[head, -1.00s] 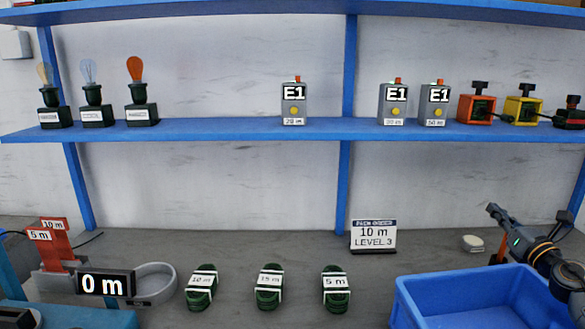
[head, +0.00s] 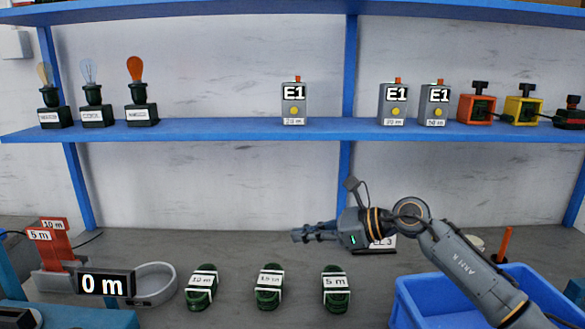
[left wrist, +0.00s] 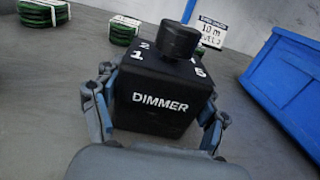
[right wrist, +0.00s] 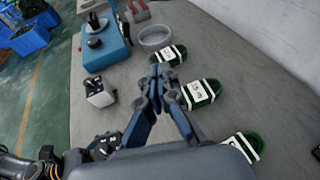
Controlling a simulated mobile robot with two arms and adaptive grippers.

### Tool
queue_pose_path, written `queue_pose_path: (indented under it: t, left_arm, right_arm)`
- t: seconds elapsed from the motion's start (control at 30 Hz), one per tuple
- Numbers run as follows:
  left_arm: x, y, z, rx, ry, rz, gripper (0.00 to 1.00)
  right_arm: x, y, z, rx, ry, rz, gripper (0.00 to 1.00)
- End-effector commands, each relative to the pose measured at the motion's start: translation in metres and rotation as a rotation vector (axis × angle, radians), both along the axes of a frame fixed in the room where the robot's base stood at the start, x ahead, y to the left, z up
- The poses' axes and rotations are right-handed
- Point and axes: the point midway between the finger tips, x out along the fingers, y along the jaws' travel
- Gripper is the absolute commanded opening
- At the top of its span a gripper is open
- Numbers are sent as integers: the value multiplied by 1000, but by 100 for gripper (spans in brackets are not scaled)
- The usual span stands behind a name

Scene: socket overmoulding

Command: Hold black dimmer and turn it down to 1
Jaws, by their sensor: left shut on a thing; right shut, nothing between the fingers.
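The black dimmer (left wrist: 150,105) fills the middle of the left wrist view. It is a black box marked DIMMER with a round black knob (left wrist: 181,42) on top and white digits around it. 1 and 2 show left of the knob; a pointer mark cannot be made out. My left gripper (left wrist: 155,95) is shut on the box, a finger on each side. The head view does not show it. My right gripper (head: 297,236) is shut and empty, over the table and pointing left. The right wrist view shows the dimmer (right wrist: 104,146) at lower left, apart from my right fingers (right wrist: 160,78).
Green cable coils (head: 269,287) lie below my right gripper. A blue bin (head: 420,302) is at right. The order card (head: 385,244) is partly hidden by my right arm.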

Motion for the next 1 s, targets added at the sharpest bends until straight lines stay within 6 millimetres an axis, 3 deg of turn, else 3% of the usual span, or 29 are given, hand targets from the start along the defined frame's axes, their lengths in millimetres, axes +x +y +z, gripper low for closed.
queue_pose_path:
  t: [0.03, 0.2, 0.3, 0.4, 0.63, 0.77, 1.0]
  left_arm:
    - [0, 0, 0, 0, 0, 0, 43]
    - [0, 0, 0, 0, 0, 0, 43]
    - [0, 0, 0, 0, 0, 0, 43]
    - [0, 0, 0, 0, 0, 0, 43]
    - [0, 0, 0, 0, 0, 0, 43]
    - [0, 0, 0, 0, 0, 0, 43]
    - [0, 0, 0, 0, 0, 0, 43]
  right_arm:
    - [-16, 23, 0, -63, -6, 74, 0]
    - [-78, 77, -21, -352, -17, 320, 0]
    - [-116, 92, -39, -596, -34, 465, 0]
    - [-142, 88, -55, -840, -48, 564, 0]
    - [-163, 63, -68, -1194, -63, 646, 0]
    - [-166, 57, -72, -1250, -63, 654, 0]
    - [-166, 57, -98, -1251, -60, 655, 0]
